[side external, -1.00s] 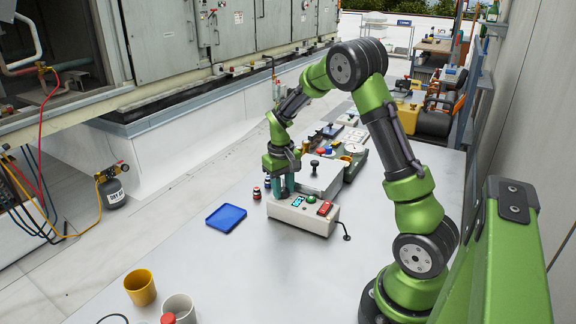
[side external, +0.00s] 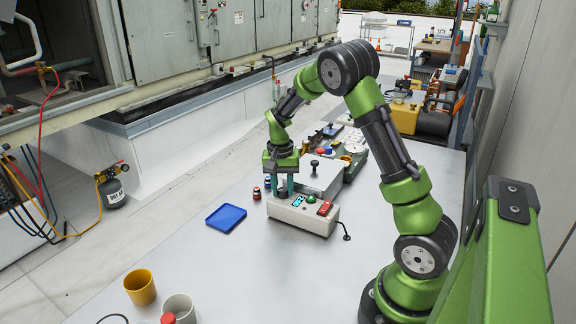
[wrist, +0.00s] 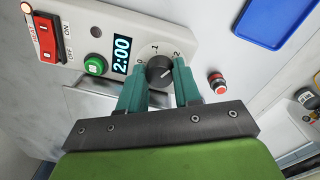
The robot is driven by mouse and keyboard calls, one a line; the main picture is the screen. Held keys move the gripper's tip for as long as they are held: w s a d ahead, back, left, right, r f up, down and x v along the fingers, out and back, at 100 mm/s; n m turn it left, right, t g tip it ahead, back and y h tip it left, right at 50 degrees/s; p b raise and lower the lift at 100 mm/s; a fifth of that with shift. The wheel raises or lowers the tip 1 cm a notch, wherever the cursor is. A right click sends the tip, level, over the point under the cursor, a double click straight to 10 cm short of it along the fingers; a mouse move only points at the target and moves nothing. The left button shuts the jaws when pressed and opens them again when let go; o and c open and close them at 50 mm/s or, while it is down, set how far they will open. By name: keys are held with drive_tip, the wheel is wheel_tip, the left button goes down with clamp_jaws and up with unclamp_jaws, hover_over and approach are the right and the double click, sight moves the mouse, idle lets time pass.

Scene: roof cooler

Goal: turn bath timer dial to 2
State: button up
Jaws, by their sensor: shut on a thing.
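The bath unit is a pale box (side external: 318,224) on the table in front of my arm. Its dark round timer dial (wrist: 159,70) shows in the wrist view, with 0, 1 and 2 marked around it. The dial's pale pointer line appears to face the 2 side. The display (wrist: 121,55) beside it reads 2:00. My gripper (wrist: 161,66) is shut on the dial, one teal finger on each side.
A green button (wrist: 95,65) and a red heat switch (wrist: 45,36) share the panel. Yellow (side external: 140,287) and grey cups stand at the front left.

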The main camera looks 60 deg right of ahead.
sight(279, 200)
idle(0.4)
drive_tip(key=o, duration=1)
drive_tip(key=shift+o, duration=0.2)
wheel_tip(279, 200, up, 17)
drive_tip(key=shift+w+a, duration=0.15)
drive_tip(key=shift+w, duration=0.2)
drive_tip(key=s+a+n+t+y, duration=0.1)
drive_tip(key=s+a+n+t, duration=0.2)
drive_tip(key=s+a, duration=0.4)
drive_tip(key=s+a+n+t+y, duration=0.1)
drive_tip(key=s+a+n+t, duration=0.3)
drive_tip(key=s+a, duration=0.4)
drive_tip(key=a+r+n, duration=0.1)
drive_tip(key=a, duration=0.5)
drive_tip(key=shift+a+n+t, duration=0.3)
